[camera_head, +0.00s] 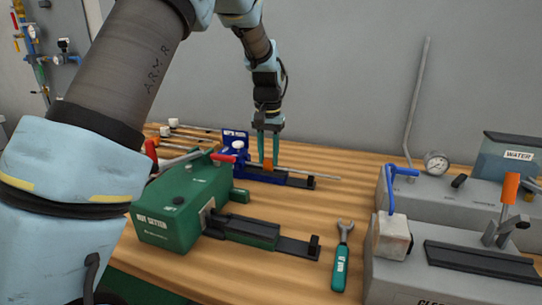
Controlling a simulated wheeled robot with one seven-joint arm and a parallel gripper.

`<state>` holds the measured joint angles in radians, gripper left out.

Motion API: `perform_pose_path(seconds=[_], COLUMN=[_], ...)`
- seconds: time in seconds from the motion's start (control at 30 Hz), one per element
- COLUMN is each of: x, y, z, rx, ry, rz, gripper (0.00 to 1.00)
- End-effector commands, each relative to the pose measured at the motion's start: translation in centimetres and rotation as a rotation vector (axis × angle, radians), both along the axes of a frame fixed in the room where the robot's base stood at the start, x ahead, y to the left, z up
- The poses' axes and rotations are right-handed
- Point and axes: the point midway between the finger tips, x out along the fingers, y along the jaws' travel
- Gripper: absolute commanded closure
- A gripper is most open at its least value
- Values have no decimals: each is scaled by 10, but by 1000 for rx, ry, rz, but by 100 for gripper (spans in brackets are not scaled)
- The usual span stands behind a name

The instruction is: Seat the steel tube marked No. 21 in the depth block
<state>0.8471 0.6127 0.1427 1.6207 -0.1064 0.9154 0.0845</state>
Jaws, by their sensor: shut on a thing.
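The blue depth block (235,142), with a white label too small to read fully, stands on the bench beyond the green machine. A dark rail runs right from it. A thin steel tube (322,175) lies along this rail, its right end reaching past the rail; its left end is hidden and its number cannot be read. I cannot tell if this piece belongs to the block or the tube.
The green machine (178,208) with a red lever stands in front. Several rods with white ends (173,122) lie at the back left. A teal-handled wrench (341,262) lies on the bench (300,282). Grey equipment (400,270) with an orange handle (510,188) fills the right.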

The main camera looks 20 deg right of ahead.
Motion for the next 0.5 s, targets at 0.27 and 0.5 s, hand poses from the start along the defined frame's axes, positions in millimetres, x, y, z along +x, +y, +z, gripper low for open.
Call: perform_pose_path(seconds=[0.27, 0.5], x=[6, 10], y=[6, 11], z=[0, 0], rx=[0, 0], ry=[0, 0], rz=[0, 0], gripper=[100, 100])
